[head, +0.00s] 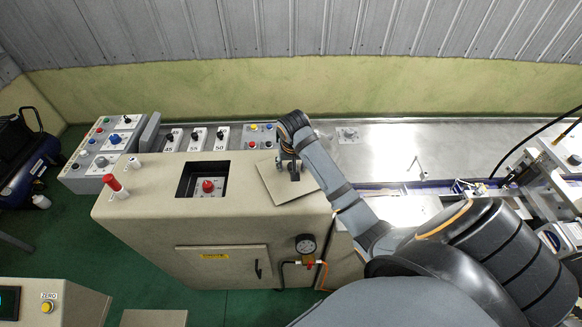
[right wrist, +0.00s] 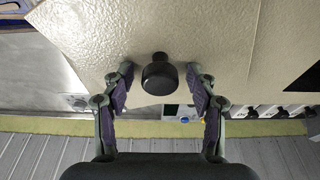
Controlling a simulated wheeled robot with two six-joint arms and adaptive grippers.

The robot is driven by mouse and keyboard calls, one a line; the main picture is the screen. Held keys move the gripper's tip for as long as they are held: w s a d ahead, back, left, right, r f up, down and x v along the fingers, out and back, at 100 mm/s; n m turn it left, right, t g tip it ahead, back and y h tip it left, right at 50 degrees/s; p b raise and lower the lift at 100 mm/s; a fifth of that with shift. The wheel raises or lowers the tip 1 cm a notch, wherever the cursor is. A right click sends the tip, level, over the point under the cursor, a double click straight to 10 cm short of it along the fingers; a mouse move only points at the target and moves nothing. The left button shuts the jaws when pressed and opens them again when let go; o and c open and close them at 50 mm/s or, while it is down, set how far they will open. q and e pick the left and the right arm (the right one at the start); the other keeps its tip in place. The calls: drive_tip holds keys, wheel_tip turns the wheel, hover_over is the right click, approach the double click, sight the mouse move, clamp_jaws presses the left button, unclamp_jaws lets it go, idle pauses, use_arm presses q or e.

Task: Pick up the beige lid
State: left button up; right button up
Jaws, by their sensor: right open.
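The beige lid (head: 272,187) is a flat square plate lying askew on top of the beige machine cabinet (head: 150,205). In the right wrist view the lid (right wrist: 120,35) fills much of the upper part, with a round black knob (right wrist: 160,78) standing up from it. My right gripper (head: 289,167) is over the lid, hiding its knob in the head view. In the right wrist view the right gripper (right wrist: 160,84) is open, one finger on each side of the knob, with gaps on both sides. My left gripper is not in view.
Left of the lid, a square opening (head: 184,181) in the cabinet top holds a red knob (head: 208,186). A metal table (head: 400,145) extends right, with machinery at the far right.

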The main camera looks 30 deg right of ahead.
drive_tip(key=shift+f, duration=0.1)
drive_tip(key=shift+s+a+r, duration=0.1)
drive_tip(key=shift+s+r, duration=0.1)
drive_tip(key=shift+s, duration=0.1)
drive_tip(key=shift+c, duration=0.3)
drive_tip(key=shift+s+a+r, duration=0.35)
drive_tip(key=shift+s+a, duration=0.05)
drive_tip(key=shift+s, duration=0.05)
drive_tip(key=c, duration=0.5)
drive_tip(key=shift+c, duration=1.1)
drive_tip(key=shift+w+d+f, duration=0.1)
drive_tip(key=shift+w, duration=0.05)
drive_tip(key=shift+c, duration=1.3)
drive_tip(key=shift+d+f, duration=0.1)
clamp_jaws()
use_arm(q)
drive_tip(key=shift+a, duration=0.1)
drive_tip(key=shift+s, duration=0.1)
